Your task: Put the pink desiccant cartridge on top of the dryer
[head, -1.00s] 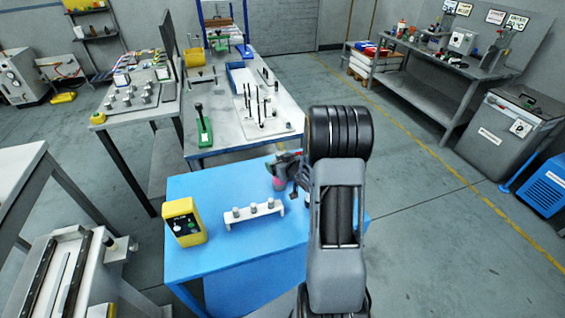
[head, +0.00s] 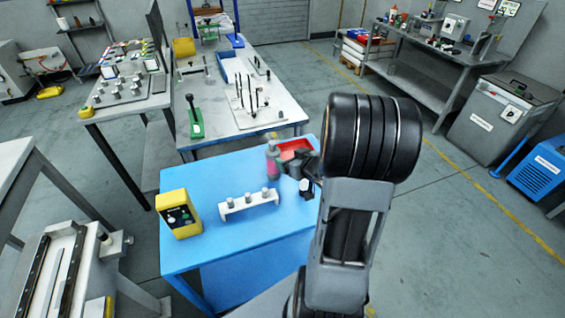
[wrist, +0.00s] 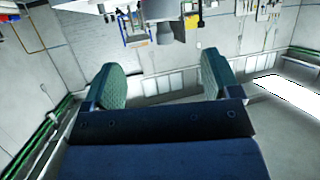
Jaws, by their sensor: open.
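The pink desiccant cartridge (head: 272,165) stands upright at the back edge of the blue table, with a grey top. My gripper (head: 300,165) shows small and dark just right of it in the head view, partly hidden by my arm; contact cannot be judged. In the wrist view my gripper (wrist: 163,88) has its two green fingers wide apart with nothing between them. A blue boxy machine (head: 543,172) on the floor at the far right may be the dryer; its label is unreadable.
The blue table (head: 225,245) also bears a yellow control box (head: 180,214), a white rack with grey knobs (head: 249,203) and a red tray (head: 294,147). A grey cabinet (head: 492,122) stands beside the blue machine. Open floor (head: 425,225) lies right of the table.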

